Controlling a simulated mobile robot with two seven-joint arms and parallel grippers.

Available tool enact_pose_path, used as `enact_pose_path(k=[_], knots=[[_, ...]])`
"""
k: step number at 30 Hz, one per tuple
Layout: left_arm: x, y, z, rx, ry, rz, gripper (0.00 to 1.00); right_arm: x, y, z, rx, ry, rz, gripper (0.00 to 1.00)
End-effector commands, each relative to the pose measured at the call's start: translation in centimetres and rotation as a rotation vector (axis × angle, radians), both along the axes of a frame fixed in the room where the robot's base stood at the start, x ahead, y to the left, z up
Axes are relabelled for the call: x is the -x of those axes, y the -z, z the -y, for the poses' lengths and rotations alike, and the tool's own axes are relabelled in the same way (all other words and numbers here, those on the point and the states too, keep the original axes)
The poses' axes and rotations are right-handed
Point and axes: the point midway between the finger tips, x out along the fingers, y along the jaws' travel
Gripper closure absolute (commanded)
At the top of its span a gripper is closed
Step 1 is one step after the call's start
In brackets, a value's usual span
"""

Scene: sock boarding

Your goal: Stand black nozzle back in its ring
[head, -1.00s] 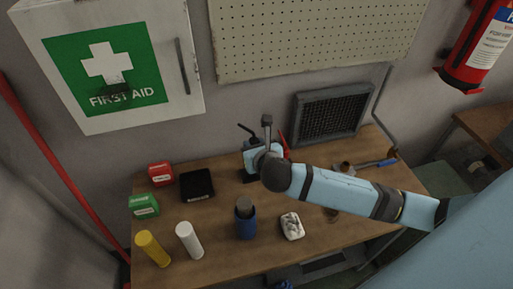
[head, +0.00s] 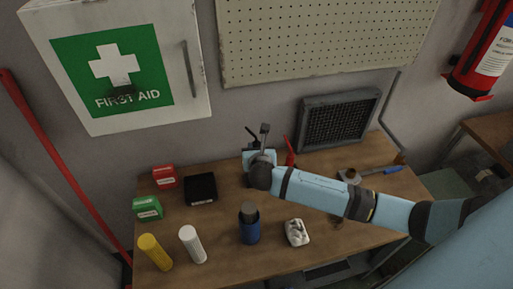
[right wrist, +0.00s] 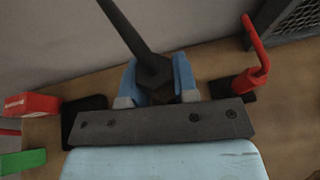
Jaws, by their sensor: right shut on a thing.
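My right gripper (head: 258,159) is over the back middle of the table, with its arm coming in from the right. In the right wrist view its blue fingers (right wrist: 157,82) are shut on the black nozzle (right wrist: 130,25), at the dark hexagonal foot. The nozzle's thin stem leans up and left in that view. In the head view only its bent black tip (head: 251,131) shows past the gripper. The ring is hidden or not clear behind my gripper and wrist. My left gripper is not in view.
A red bent nozzle (right wrist: 252,60) stands on a dark base just right of my gripper. A black box (head: 200,188) is to the left. A grey grille (head: 338,118) stands behind right. A blue can (head: 249,229) and white tray (head: 297,232) are in front.

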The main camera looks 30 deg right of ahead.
Motion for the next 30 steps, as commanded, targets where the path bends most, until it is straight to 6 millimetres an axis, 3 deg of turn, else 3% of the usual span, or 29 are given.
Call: enact_pose_path(k=[3,30], knots=[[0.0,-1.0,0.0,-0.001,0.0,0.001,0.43,0.0,-0.4,0.0,0.001,0.0,0.0,0.97],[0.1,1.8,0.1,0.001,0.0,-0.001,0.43,0.0,5.6,0.0,0.001,0.0,0.0,0.97]])
